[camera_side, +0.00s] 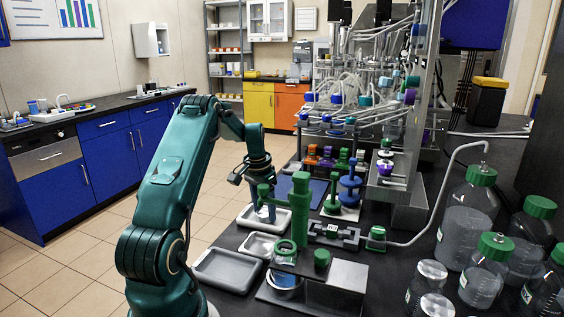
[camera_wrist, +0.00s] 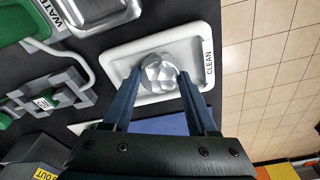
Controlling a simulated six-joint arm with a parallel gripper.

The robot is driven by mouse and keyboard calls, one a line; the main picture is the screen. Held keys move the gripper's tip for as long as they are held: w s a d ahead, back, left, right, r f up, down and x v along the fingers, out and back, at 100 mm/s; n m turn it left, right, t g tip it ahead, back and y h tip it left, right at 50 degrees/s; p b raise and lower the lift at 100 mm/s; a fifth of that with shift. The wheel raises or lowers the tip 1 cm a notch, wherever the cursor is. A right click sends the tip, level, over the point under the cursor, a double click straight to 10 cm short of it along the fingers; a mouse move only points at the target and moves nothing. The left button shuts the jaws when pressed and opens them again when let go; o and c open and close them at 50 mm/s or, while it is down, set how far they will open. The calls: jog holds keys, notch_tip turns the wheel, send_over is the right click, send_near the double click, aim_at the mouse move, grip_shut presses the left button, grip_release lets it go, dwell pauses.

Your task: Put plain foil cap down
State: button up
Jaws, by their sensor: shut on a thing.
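My gripper (camera_wrist: 159,74) is shut on a silvery foil cap (camera_wrist: 160,72), with one blue fingertip on each side of it. The cap is over the white tray (camera_wrist: 118,52) marked CLEAN, inside its rim as seen from the wrist. I cannot tell whether the cap touches the tray floor. In the side view my gripper (camera_side: 264,214) points down at the white tray (camera_side: 244,222), partly behind a green upright part. The cap cannot be made out in that view.
A green upright fixture (camera_side: 300,205) stands close to the right of my gripper. Another pale tray (camera_side: 259,245) and a grey tray (camera_side: 226,269) lie nearer the camera. A grey clamp block (camera_side: 333,235) and green-capped bottles (camera_side: 468,222) are to the right.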

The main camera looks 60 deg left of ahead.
aim_at(260, 215)
jog(key=shift+f, duration=0.15)
jog(key=o, duration=1.3)
jog(key=r, duration=0.4)
jog(key=s+r, duration=0.1)
jog(key=r, duration=0.7)
jog(key=shift+s+d+r, duration=0.15)
jog(key=shift+d+r, duration=0.05)
jog(key=shift+d, duration=0.1)
